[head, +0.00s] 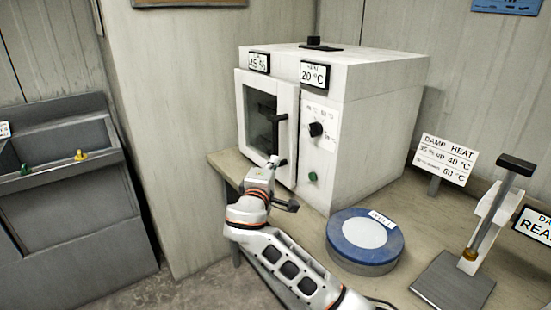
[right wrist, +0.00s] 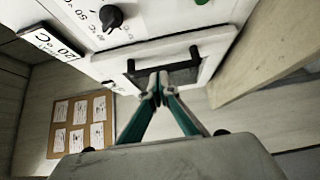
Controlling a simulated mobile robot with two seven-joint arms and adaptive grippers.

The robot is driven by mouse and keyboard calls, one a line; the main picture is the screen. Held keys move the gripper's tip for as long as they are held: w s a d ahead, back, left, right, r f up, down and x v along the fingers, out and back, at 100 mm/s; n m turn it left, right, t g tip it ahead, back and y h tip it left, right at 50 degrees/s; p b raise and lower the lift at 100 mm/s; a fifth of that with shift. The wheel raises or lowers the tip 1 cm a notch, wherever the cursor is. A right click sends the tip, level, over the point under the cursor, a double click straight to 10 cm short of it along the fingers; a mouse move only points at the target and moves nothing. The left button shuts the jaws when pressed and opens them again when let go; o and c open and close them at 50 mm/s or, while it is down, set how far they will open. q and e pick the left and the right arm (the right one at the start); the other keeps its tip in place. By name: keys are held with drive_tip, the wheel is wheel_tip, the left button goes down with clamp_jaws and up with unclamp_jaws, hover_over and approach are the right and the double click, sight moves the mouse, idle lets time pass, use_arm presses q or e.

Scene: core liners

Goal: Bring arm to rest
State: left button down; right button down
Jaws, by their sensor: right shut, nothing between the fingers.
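My right arm reaches up from the bottom of the head view, and my right gripper (head: 276,163) is in front of the lower part of the white oven's door (head: 288,110). In the right wrist view the two fingers (right wrist: 158,84) are together with nothing between them. Their tips overlap the door's dark window and lie close to the black handle (right wrist: 165,64); whether they touch it I cannot tell. The handle also shows upright in the head view (head: 278,138). My left gripper is not in view.
The white oven (head: 370,110) stands on a wooden bench (head: 222,163). A blue and white round device (head: 365,240) and a stand with a black-topped lever (head: 490,215) are to the right. A damp heat sign (head: 443,160) stands behind. A grey bin unit (head: 70,210) is at left.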

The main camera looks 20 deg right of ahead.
drive_tip(key=shift+s, duration=0.25)
drive_tip(key=s+a+f+g+y, duration=0.1)
drive_tip(key=s+f+y, duration=0.25)
drive_tip(key=f, duration=0.65)
drive_tip(key=s+a+f+m+g+y, duration=0.1)
drive_tip(key=s+f+y, duration=0.1)
drive_tip(key=s+f, duration=0.5)
drive_tip(key=s+a+f+g+y, duration=0.1)
drive_tip(key=s+a+f+y, duration=0.1)
drive_tip(key=f, duration=1)
drive_tip(key=s+f+m+y, duration=0.2)
drive_tip(key=s+f, duration=0.3)
drive_tip(key=s, duration=0.7)
drive_tip(key=s+f+m+g+y, duration=0.1)
drive_tip(key=s+f+m+y, duration=0.2)
drive_tip(key=s, duration=1)
wheel_tip(320, 180, down, 2)
drive_tip(key=shift+d+f+m, duration=0.1)
drive_tip(key=shift+d+m, duration=0.25)
drive_tip(key=shift+m, duration=0.25)
